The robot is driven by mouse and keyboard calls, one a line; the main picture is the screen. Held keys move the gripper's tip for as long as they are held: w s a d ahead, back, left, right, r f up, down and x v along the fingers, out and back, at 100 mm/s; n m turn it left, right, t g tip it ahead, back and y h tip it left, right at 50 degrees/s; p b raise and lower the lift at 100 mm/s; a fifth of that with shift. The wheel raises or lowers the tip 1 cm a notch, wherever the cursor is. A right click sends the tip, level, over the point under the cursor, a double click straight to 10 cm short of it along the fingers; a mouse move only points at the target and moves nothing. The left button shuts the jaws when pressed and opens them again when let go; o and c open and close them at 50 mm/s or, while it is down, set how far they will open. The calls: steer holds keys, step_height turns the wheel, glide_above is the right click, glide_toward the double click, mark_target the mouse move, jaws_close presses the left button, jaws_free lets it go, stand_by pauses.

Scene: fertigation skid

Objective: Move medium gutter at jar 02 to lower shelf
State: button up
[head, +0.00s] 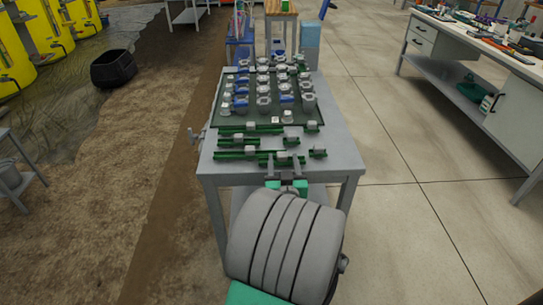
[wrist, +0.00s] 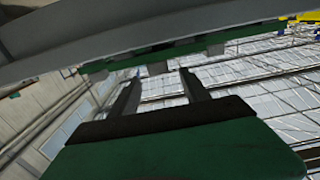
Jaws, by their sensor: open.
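Several green gutter pieces lie near the front of the grey table, among them a long one (head: 237,154), a middle one (head: 282,161) and a short one (head: 318,153). Grey blocks sit on them. I cannot read any label or tell which is at jar 02. My gripper (head: 286,168) is at the table's front edge, close to the middle gutter. In the wrist view my gripper (wrist: 160,78) is open and empty between its fingers, with green pieces (wrist: 155,54) just past the tips. The lower shelf (head: 333,196) shows partly under the tabletop, mostly hidden by my arm.
A dark green tray (head: 217,112) with grey and blue fittings covers the table's rear. A workbench (head: 470,55) stands at right, a black tub (head: 113,68) and yellow tanks (head: 10,55) at left. The floor right of the table is clear.

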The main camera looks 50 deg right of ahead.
steer(key=x, duration=0.4)
steer(key=p+x, duration=0.1)
steer(key=x, duration=0.2)
steer(key=shift+f, duration=0.3)
steer(key=shift+c, duration=0.5)
jaws_close()
